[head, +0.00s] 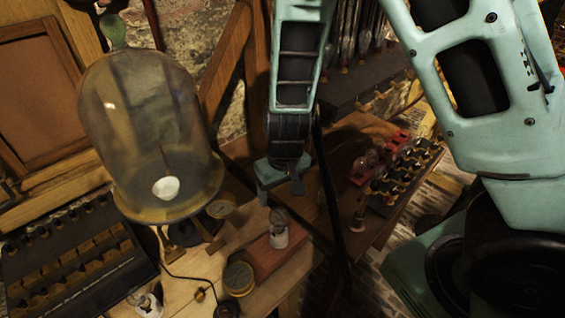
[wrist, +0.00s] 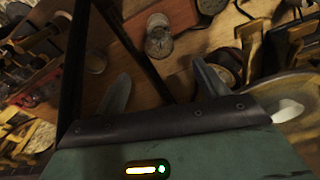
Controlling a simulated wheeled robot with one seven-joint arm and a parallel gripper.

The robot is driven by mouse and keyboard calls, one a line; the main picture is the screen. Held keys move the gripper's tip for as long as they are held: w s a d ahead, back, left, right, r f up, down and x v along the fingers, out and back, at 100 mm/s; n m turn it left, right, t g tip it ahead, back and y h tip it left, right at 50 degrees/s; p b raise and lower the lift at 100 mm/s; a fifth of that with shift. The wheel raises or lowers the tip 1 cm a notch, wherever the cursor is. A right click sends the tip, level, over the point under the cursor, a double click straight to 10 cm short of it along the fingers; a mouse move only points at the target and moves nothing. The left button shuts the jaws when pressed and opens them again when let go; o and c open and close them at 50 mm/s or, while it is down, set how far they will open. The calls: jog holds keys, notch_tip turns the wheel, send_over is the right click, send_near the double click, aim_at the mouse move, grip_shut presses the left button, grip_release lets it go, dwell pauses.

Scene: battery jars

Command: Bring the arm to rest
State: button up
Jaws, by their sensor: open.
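My gripper (head: 283,188) hangs at the end of my pale green arm, above the gap by the wooden workbench (head: 200,268) in the head view. In the wrist view my gripper (wrist: 162,87) has its two fingers wide apart with nothing held between them. Beyond the fingers, bench wood and a small glass jar (wrist: 158,42) show. That small jar appears to be the one on a reddish block in the head view (head: 279,232), below the gripper and apart from it.
A large glass dome (head: 150,130) stands left of my gripper. A dark rack of brass-coloured parts (head: 75,260) lies at lower left. A dark post (head: 328,200) rises just right of the gripper. A second table (head: 365,220) holds a red tray and a dark rack.

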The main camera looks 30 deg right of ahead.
notch_tip(320, 180, up, 9)
jog(key=s+p, duration=0.1)
jog(key=p, duration=0.1)
jog(key=s+a+f+n+b, duration=0.2)
jog(key=s+b, duration=0.4)
jog(key=s, duration=0.3)
jog(key=s+a+f+n+g+b, duration=0.1)
jog(key=s+a+f+n+b, duration=0.1)
jog(key=s+a+n+b, duration=0.2)
jog(key=s+b, duration=0.3)
jog(key=s, duration=0.2)
jog(key=shift+a+n, duration=0.15)
jog(key=shift+n, duration=0.25)
dwell(0.4)
